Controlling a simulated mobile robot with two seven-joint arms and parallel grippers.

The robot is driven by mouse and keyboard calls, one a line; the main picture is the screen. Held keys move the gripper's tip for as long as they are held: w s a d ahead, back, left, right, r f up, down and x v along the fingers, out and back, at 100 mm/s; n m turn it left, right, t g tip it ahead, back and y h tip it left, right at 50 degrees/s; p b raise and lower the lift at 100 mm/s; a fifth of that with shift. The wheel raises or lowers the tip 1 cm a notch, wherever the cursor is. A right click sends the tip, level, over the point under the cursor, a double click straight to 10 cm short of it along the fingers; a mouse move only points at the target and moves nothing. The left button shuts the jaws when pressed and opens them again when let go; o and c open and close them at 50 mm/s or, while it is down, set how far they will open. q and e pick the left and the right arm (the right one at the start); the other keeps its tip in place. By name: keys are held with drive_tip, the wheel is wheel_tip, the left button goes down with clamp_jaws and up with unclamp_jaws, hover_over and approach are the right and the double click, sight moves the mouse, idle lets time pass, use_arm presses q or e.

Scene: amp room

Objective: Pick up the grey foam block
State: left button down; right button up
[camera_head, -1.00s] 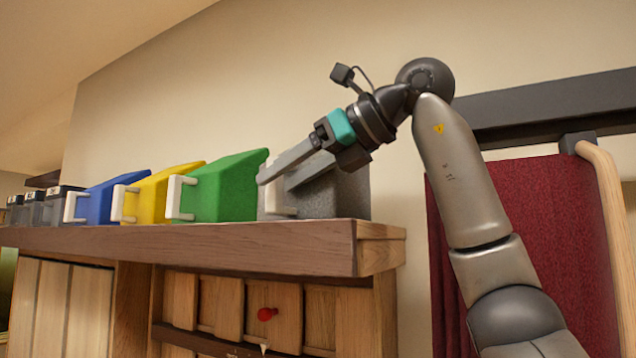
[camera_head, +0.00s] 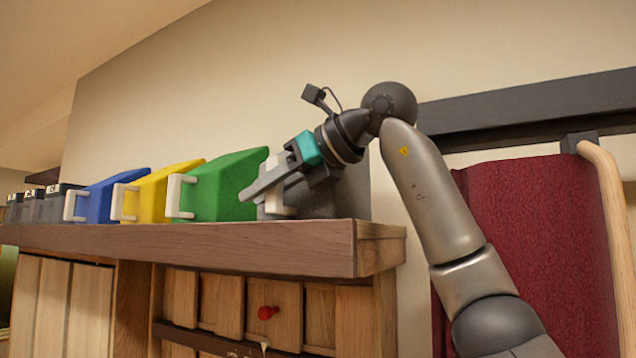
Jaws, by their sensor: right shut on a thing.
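The grey foam block (camera_head: 350,197) stands at the right end of the wooden shelf, with a white handle (camera_head: 276,200) on its front. My right gripper (camera_head: 262,191) is in front of the block, at its handle, and its fingers are shut on the handle. The fingers and wrist hide much of the block's upper front. The block still rests on the shelf. My left gripper is not in view.
Green (camera_head: 226,187), yellow (camera_head: 163,193) and blue (camera_head: 110,196) blocks with white handles stand in a row to the left. Smaller grey boxes (camera_head: 52,205) stand farther left. The shelf's edge (camera_head: 180,243) runs along the front. A dark red panel (camera_head: 540,250) stands at the right.

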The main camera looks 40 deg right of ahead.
clamp_jaws()
drive_tip(key=shift+r, duration=0.2)
idle(1.0)
